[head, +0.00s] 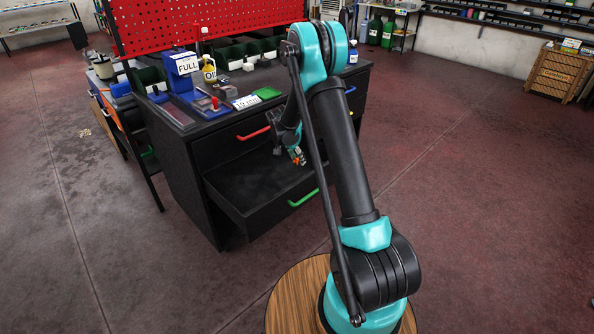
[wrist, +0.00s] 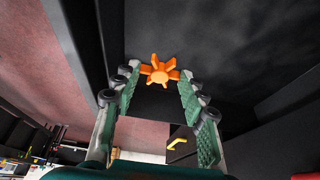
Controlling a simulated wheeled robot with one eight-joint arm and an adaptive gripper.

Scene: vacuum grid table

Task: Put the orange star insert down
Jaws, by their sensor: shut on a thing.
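The orange star insert (wrist: 159,71) is at the tips of my gripper (wrist: 160,80) in the wrist view, between the two green-padded fingers, which are shut on it. Its points stick out past the fingertips. In the head view my gripper (head: 297,155) hangs over the right part of an open black drawer (head: 245,188) with a green handle (head: 303,198). The star is too small to make out clearly there. The dark drawer surface fills much of the wrist view behind the star; I cannot tell the exact gap between them.
Above the open drawer is a shut one with a red handle (head: 253,133). The drawer's left and middle floor looks empty.

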